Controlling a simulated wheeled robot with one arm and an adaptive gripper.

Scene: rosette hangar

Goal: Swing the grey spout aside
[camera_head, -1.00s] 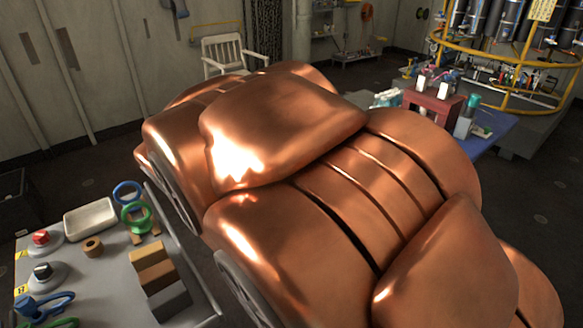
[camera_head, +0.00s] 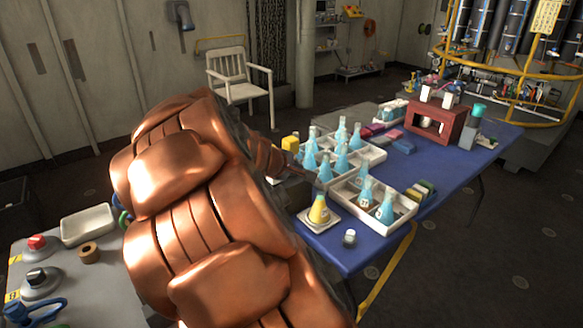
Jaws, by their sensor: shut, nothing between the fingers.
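I cannot make out a grey spout for certain in the head view. My large copper arm (camera_head: 205,215) fills the left middle and hides part of both tables. A narrow copper part at its far side, which looks like my gripper (camera_head: 298,170), points right toward the flasks on the blue table. It looks shut and empty, though its fingertips are small and dark. A grey fixture (camera_head: 181,14) hangs on the back wall, far from the gripper; I cannot tell what it is.
The blue table (camera_head: 455,165) holds white trays (camera_head: 400,212) of blue flasks, a yellow flask (camera_head: 319,210) and a red-brown stand (camera_head: 440,122). A grey table (camera_head: 75,270) with knobs and a white tray (camera_head: 88,223) is at left. A white chair (camera_head: 238,75) stands behind.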

